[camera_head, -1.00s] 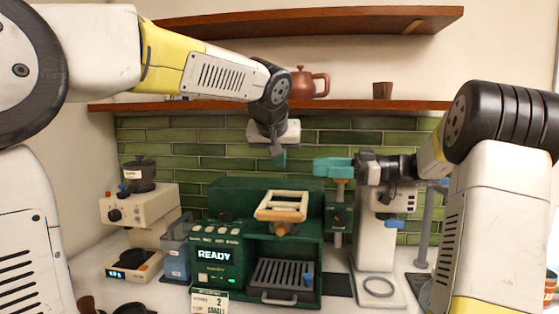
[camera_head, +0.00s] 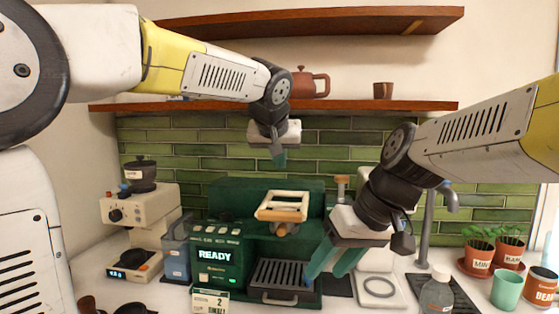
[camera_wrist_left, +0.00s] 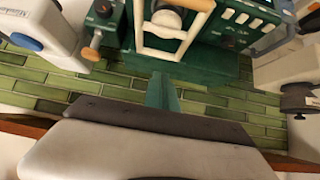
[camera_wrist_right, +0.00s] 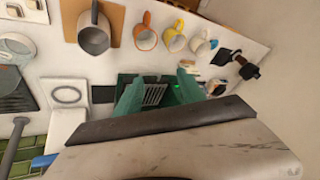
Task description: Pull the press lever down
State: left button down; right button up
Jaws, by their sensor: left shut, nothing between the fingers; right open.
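The dark green READY machine (camera_head: 217,255) stands on the counter. A cream, wood-like loop handle (camera_head: 282,205) sits upright-tilted at its front; it also shows in the left wrist view (camera_wrist_left: 172,45). I cannot tell for certain that this is the press lever. Beside the machine is a slim stand with a wooden knob (camera_head: 341,181), partly hidden behind my right arm. My left gripper (camera_head: 279,158) is shut and empty, above and behind the loop handle, apart from it. My right gripper (camera_head: 325,278) is open and empty, fingers pointing down-left in front of the machine's right side.
A drip tray (camera_wrist_right: 154,93) lies between the right fingers in the right wrist view. A cream grinder (camera_head: 135,205) and blue-grey caddy (camera_head: 176,255) stand left. A bottle (camera_head: 437,293), green cup (camera_head: 506,289) and potted plants (camera_head: 480,250) stand right. Shelves (camera_head: 300,106) hang behind.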

pick_arm(q)
jog(key=shift+s+a+f, duration=0.1)
jog(key=shift+s+f, duration=0.2)
jog(key=shift+f, duration=0.1)
pick_arm(e)
jog(key=shift+s+d+f+m+t+h, duration=0.45)
jog(key=shift+s+d+m+t+h, duration=0.15)
jog(key=shift+s+d+m, duration=0.15)
jog(key=shift+s+d+f+m+t+h, duration=0.45)
jog(key=shift+s+d+m+t+h, duration=0.2)
jog(key=shift+d+m, duration=0.15)
